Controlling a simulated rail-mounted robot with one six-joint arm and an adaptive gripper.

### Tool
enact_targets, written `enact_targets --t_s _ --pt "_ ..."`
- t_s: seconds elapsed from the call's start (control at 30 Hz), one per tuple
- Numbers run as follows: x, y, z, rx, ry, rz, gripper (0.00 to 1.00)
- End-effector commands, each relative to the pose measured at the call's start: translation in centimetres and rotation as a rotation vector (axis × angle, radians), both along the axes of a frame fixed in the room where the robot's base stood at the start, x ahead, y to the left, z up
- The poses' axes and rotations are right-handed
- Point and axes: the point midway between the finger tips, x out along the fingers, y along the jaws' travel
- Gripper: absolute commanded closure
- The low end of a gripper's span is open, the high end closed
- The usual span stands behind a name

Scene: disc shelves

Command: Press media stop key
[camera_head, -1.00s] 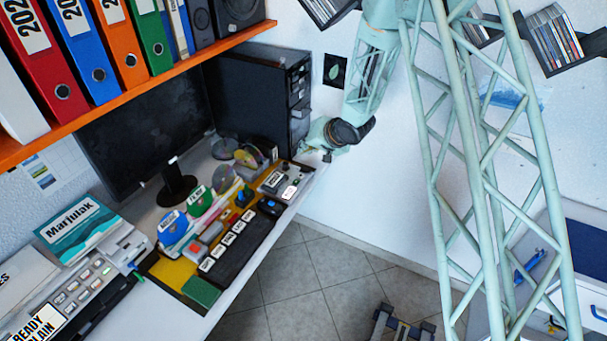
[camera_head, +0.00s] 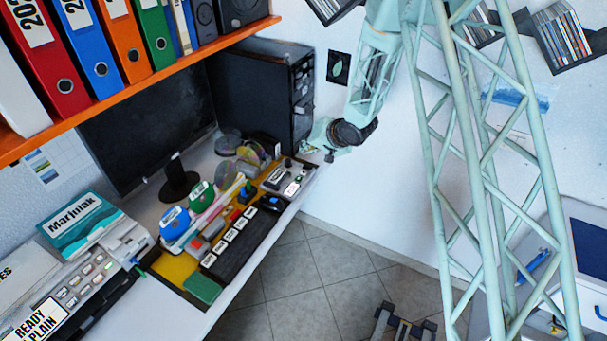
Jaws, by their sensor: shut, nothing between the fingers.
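A black key strip (camera_head: 232,248) with several white-labelled keys lies along the front edge of the desk. The labels are too small to read, so I cannot tell which key is media stop. A small grey device (camera_head: 291,187) with a pinkish-white patch sits at the desk's right end. My gripper (camera_head: 329,155) is shut and empty. It hangs by the white wall, up and right of the desk's right end in the picture, and appears apart from the keys.
A black monitor (camera_head: 140,130) and a black computer tower (camera_head: 270,85) stand behind the keys. An orange shelf (camera_head: 130,93) with binders overhangs the left. Discs (camera_head: 250,153), pens and small boxes crowd the desk. A printer-like device (camera_head: 88,282) is at lower left.

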Motion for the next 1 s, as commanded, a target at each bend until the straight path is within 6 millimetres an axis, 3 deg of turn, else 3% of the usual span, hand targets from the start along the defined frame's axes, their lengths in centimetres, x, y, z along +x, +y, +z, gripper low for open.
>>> enact_targets --t_s 1.0 --pt "0.0 0.0 -5.9 0.0 0.001 0.001 1.0"
